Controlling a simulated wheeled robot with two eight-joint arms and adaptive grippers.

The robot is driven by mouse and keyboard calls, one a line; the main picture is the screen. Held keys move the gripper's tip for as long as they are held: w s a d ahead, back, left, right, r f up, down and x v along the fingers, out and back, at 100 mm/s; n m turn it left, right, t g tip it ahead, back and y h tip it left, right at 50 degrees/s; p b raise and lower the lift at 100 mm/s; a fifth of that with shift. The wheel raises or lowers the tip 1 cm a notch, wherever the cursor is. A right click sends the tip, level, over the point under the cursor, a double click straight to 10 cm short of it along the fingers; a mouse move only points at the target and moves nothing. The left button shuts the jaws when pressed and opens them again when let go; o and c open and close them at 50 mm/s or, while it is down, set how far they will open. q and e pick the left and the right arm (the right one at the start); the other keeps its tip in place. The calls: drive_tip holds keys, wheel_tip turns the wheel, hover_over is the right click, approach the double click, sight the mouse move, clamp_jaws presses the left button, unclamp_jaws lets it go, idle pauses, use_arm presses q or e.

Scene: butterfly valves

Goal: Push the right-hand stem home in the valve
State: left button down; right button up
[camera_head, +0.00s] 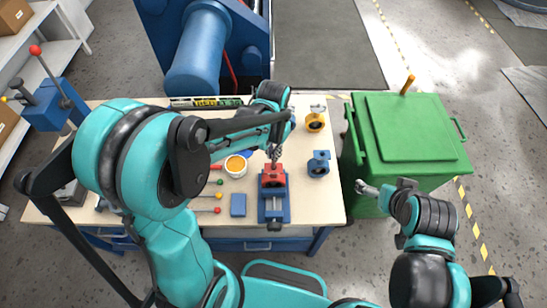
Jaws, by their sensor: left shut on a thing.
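A red valve (273,176) sits in a blue vise (273,207) at the front of the workbench. My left gripper (273,153) points down directly above the red valve and is shut on a stem, which is mostly hidden by the fingers. I cannot tell how deep the stem sits in the valve. A blue valve (319,164) and a yellow valve (315,122) stand to the right on the bench. My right gripper (361,186) is off the bench's right edge, beside the green bin, empty; its finger gap is too small to judge.
Several rods with coloured ball ends lie left of the vise, near a blue block (238,205) and an orange-filled tub (236,165). A green bin (410,130) stands right of the workbench (335,205). My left arm covers much of the bench's left side.

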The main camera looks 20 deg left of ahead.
sight(273, 164)
use_arm(q)
drive_tip(key=shift+f+b, duration=0.75)
drive_tip(key=shift+f, duration=0.15)
idle(0.6)
drive_tip(key=shift+r, duration=0.15)
idle(0.4)
idle(0.4)
drive_tip(key=shift+f+b, duration=2.2)
drive_tip(key=shift+f, duration=0.4)
idle(1.0)
